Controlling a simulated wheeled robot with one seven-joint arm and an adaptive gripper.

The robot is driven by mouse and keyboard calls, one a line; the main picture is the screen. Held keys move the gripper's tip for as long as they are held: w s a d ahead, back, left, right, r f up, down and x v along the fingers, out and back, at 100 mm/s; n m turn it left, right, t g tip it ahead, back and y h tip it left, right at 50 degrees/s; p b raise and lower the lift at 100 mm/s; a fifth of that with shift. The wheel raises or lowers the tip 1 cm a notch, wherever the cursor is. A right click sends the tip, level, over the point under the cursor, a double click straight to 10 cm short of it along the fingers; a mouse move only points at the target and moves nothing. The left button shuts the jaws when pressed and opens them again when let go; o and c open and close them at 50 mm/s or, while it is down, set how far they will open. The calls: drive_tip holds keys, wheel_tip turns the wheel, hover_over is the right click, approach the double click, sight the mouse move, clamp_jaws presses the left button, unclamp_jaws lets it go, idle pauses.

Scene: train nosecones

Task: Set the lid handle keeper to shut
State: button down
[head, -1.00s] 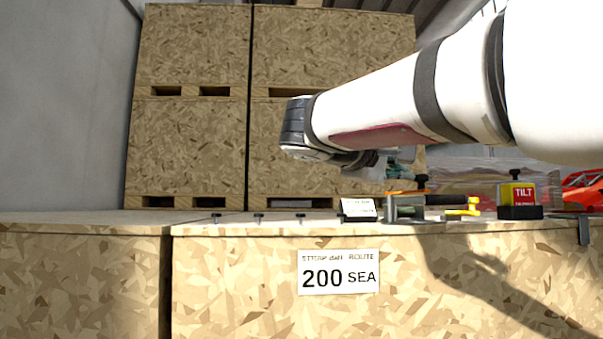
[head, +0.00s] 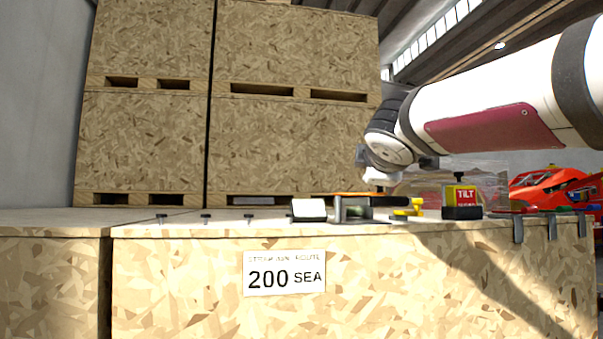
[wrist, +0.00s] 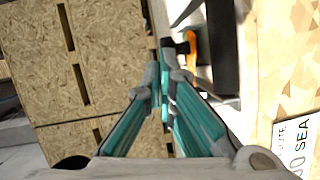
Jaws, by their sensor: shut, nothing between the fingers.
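A grey metal bracket (head: 353,208) stands on the crate lid near its front edge. An orange bar (head: 372,194) with a dark knob runs across its top; I take this bar to be the handle keeper, but its setting is hard to tell. In the wrist view, the orange bar (wrist: 191,48), its black knob (wrist: 179,45) and the dark bracket (wrist: 218,50) lie just ahead and right of the fingertips. My gripper (wrist: 164,82) is shut and empty, with its teal fingers together. The tips look close to the knob; I cannot tell whether they touch. The head view hardly shows the fingers.
A white card (head: 308,209) stands left of the bracket. A yellow handle (head: 408,210) and a yellow-red TILT box (head: 463,200) stand to its right. Short pins line the lid at left. Tall stacked crates (head: 290,130) rise behind. The front crate bears a label (head: 284,274).

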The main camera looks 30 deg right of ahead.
drive_tip(key=shift+w+d, duration=0.45)
drive_tip(key=shift+d, duration=0.25)
drive_tip(key=shift+w+d, duration=0.45)
drive_tip(key=shift+d, duration=0.2)
